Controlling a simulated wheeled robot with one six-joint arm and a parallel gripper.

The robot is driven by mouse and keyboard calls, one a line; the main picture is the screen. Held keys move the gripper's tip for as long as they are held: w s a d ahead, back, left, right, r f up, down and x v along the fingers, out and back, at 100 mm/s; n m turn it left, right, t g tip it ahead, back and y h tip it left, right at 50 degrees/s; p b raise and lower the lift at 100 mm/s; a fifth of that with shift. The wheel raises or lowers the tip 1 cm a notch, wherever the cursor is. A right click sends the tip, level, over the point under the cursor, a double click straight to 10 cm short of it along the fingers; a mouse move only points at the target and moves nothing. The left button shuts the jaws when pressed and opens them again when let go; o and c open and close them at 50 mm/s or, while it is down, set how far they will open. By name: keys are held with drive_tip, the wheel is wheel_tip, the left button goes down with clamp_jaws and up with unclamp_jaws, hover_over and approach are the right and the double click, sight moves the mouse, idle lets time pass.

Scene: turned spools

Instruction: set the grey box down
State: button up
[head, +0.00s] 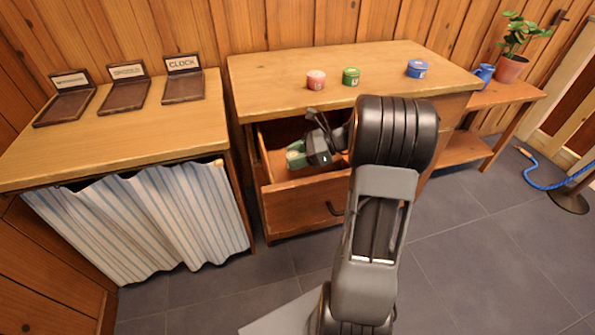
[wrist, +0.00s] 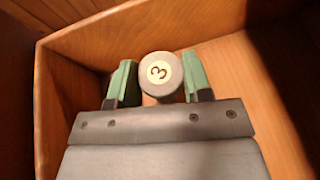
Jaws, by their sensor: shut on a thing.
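The grey box (wrist: 153,88) is a small round grey tin with a pale label marked "3". In the wrist view it sits between the two green fingertips of my gripper (wrist: 160,82), which is shut on it. In the head view my gripper (head: 297,156) reaches down into the open drawer (head: 282,200) of the wooden dresser. The drawer's wooden walls and floor surround the gripper in the wrist view. I cannot tell whether the tin touches the drawer floor. My arm hides the right part of the drawer.
On the dresser top (head: 270,82) stand a red tin (head: 316,80), a green tin (head: 351,76) and a blue tin (head: 417,69). Three labelled dark trays (head: 125,93) lie on the left cabinet. A potted plant (head: 511,68) and blue cup (head: 484,74) stand at right.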

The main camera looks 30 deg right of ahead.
drive_tip(key=shift+f+b, duration=0.95)
drive_tip(key=shift+f, duration=1.6)
drive_tip(key=shift+f, duration=0.15)
drive_tip(key=o, duration=0.9)
drive_tip(key=shift+s+d+r, duration=0.1)
drive_tip(key=shift+d+r, duration=0.1)
drive_tip(key=shift+r, duration=0.2)
drive_tip(key=p+v, duration=0.4)
drive_tip(key=v, duration=0.7)
drive_tip(key=shift+d, duration=0.2)
drive_tip(key=shift+r, duration=0.1)
